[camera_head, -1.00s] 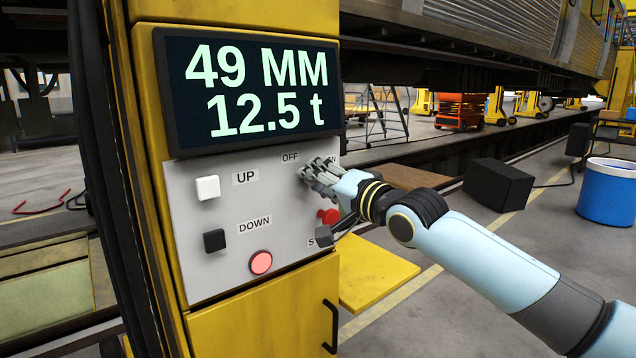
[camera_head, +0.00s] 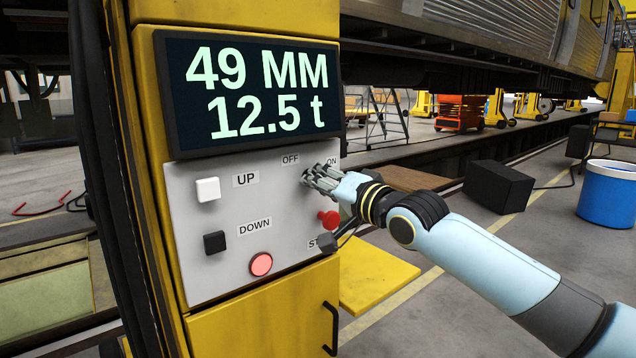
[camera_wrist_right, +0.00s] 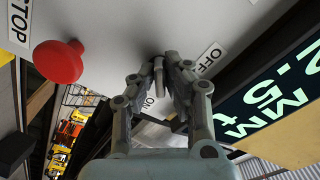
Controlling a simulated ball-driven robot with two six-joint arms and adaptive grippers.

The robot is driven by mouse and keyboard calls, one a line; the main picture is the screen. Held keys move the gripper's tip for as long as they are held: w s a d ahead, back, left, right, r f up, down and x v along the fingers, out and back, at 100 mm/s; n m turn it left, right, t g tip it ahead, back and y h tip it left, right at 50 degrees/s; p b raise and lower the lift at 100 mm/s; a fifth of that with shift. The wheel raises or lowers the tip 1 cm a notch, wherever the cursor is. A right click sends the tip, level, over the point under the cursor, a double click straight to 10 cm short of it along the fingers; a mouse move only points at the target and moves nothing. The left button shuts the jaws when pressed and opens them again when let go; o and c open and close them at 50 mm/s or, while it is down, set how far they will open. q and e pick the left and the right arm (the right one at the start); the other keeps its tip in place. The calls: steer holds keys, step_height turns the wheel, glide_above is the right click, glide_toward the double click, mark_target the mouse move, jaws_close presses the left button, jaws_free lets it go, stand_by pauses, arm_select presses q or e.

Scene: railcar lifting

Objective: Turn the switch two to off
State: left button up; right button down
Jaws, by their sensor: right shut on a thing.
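The grey control panel (camera_head: 215,265) is on a yellow post and carries an OFF label (camera_head: 290,160) and an ON label (camera_head: 331,162). My right gripper (camera_head: 308,178) is at the panel, just below and between these labels. In the right wrist view its fingers are shut on a small grey switch lever (camera_wrist_right: 158,72). The OFF label lies to the right of the lever there, and the ON label (camera_wrist_right: 150,104) lies below it. The fingers hide the switch's base, so its exact setting cannot be told. My left gripper is not in view.
The panel also has a white UP button (camera_head: 208,189), a black DOWN button (camera_head: 214,242), a lit red lamp (camera_head: 261,264) and a red STOP knob (camera_head: 328,218) close below my right gripper. A display (camera_head: 250,92) reads 49 MM and 12.5 t.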

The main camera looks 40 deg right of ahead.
steer(key=n+b, duration=0.1)
steer(key=n, duration=0.4)
steer(key=shift+f, duration=0.2)
steer(key=n+b, duration=0.1)
steer(key=n, duration=0.4)
steer(key=shift+d, duration=0.15)
steer(key=shift+n, duration=0.3)
steer(key=c, duration=1.4)
jaws_free()
steer(key=s, duration=0.8)
steer(key=s+d, duration=0.1)
steer(key=s, duration=0.3)
